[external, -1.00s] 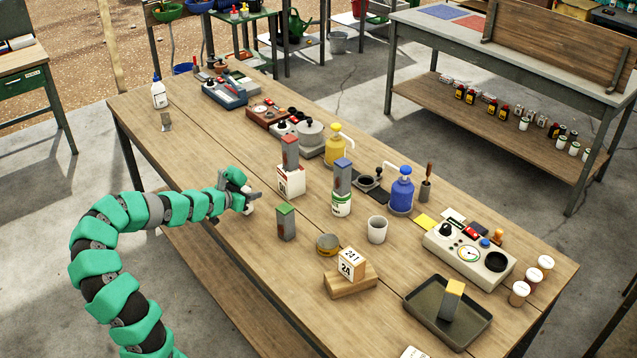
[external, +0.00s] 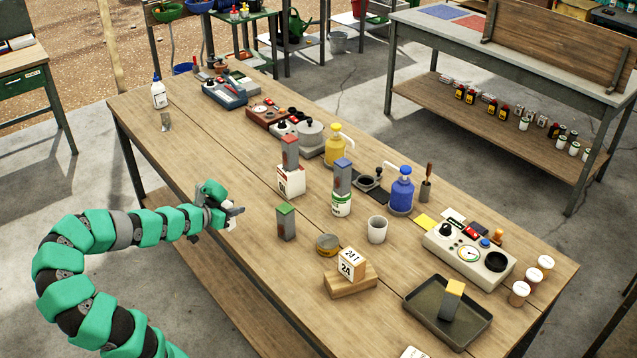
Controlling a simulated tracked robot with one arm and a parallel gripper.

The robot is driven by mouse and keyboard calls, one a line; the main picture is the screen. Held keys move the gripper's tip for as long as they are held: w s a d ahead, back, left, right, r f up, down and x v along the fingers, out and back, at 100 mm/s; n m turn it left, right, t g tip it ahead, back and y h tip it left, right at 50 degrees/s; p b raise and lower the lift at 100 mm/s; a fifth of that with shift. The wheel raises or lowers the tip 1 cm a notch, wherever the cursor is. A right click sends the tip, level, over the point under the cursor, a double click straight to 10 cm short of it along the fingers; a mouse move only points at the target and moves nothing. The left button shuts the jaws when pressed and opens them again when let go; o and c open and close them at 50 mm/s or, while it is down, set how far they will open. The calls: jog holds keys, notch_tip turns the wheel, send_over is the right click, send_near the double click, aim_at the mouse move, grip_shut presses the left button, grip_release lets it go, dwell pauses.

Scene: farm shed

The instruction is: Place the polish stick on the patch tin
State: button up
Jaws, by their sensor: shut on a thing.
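My gripper (external: 234,213) is over the left edge of the long wooden workbench. It is shut on a small whitish thing (external: 232,224), mostly hidden by the jaws; I cannot tell what it is. The patch tin appears to be the low round yellowish tin (external: 327,245), to the right of my gripper and apart from it. Its top looks bare. An upright grey block with a green top (external: 286,222) stands between them. Similar blocks have a red top (external: 290,152), a blue top (external: 342,173) and a yellow top (external: 451,299). I cannot tell which thing is the polish stick.
The red-topped block stands on a white box (external: 291,181), the blue-topped one on a white-and-green can (external: 341,204). A white cup (external: 377,230) and a calendar block (external: 350,273) flank the tin. A dark tray (external: 420,306) is at front right.

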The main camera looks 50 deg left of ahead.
jog(key=shift+s+d+f+b, duration=0.1)
jog(key=shift+s+d+b, duration=0.3)
jog(key=shift+s+b, duration=0.2)
jog(key=shift+s+d+f+b, duration=0.1)
jog(key=shift+s+d+b, duration=0.25)
jog(key=shift+s+b, duration=0.25)
jog(key=shift+s+d+r+b, duration=0.25)
jog(key=shift+s+d+b, duration=0.2)
jog(key=shift+s+b, duration=0.2)
